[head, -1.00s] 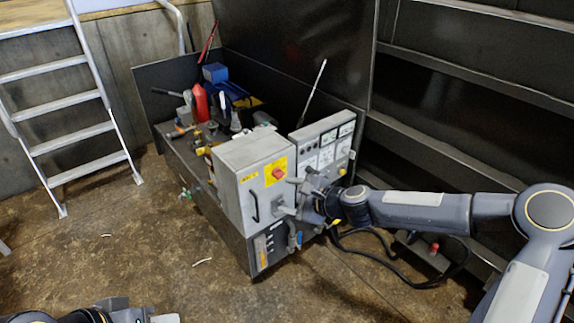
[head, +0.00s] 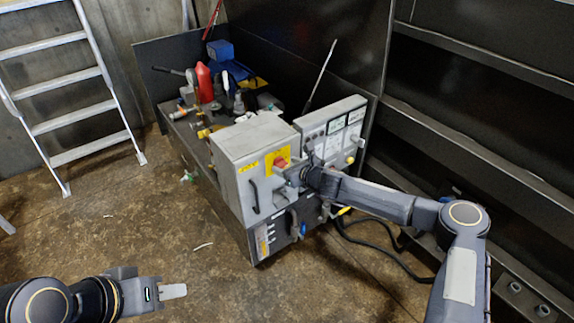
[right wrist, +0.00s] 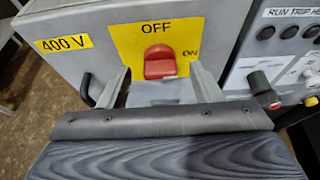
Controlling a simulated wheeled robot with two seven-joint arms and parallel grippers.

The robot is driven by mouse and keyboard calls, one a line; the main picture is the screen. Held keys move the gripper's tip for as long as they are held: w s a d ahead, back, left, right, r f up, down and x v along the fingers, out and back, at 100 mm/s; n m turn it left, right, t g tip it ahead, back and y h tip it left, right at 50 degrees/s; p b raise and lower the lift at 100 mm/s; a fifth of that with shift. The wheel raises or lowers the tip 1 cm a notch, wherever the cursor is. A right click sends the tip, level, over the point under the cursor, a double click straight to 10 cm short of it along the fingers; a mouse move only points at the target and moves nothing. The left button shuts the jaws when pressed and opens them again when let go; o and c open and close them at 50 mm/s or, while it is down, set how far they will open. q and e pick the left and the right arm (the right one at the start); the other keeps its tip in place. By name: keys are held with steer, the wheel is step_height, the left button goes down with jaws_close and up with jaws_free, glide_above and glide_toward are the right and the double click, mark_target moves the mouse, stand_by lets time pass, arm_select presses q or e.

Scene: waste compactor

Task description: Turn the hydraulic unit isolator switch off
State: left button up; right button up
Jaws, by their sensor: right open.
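The isolator switch is a red knob (right wrist: 160,62) on a yellow plate (right wrist: 130,42) marked OFF above it and ON to its right. It also shows in the head view as a red knob (head: 281,162) on the grey cabinet (head: 233,150). I cannot clearly tell which mark the knob points to. My right gripper (right wrist: 160,72) is open, its fingers reaching towards the plate on the left and right of the knob; contact is not clear. In the head view my right gripper (head: 287,174) is in front of the switch. My left gripper (head: 172,291) is low at the left, apart from the unit.
A control panel (head: 335,132) with buttons stands right of the cabinet. A black handle (head: 254,196) is on the cabinet front. A red bottle (head: 204,83) and fittings sit behind. A ladder (head: 75,100) stands left. Dark cables lie right; the floor in front is mostly clear.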

steer(key=shift+w+a+f, duration=0.15)
steer(key=shift+w+a, duration=0.05)
steer(key=shift+w, duration=0.05)
steer(key=c, duration=1)
steer(key=shift+f+b, duration=0.15)
steer(key=shift+b, duration=0.4)
steer(key=shift+s+a+f+n+t+h+b, duration=0.2)
steer(key=shift+n+t+h+b, duration=0.65)
steer(key=shift+n+b, duration=2.3)
steer(key=shift+s+a+f+n+t+h+b, duration=0.25)
steer(key=shift+n+t+b, duration=1.15)
steer(key=shift+b, duration=3.45)
steer(key=shift+s+a+f+n+t+h+b, duration=0.2)
steer(key=shift+n+t+h+b, duration=0.65)
steer(key=shift+n+b, duration=2.3)
steer(key=shift+w+m+y+b, duration=0.15)
steer(key=shift+m+y+b, duration=0.1)
steer(key=shift+m+b, duration=0.65)
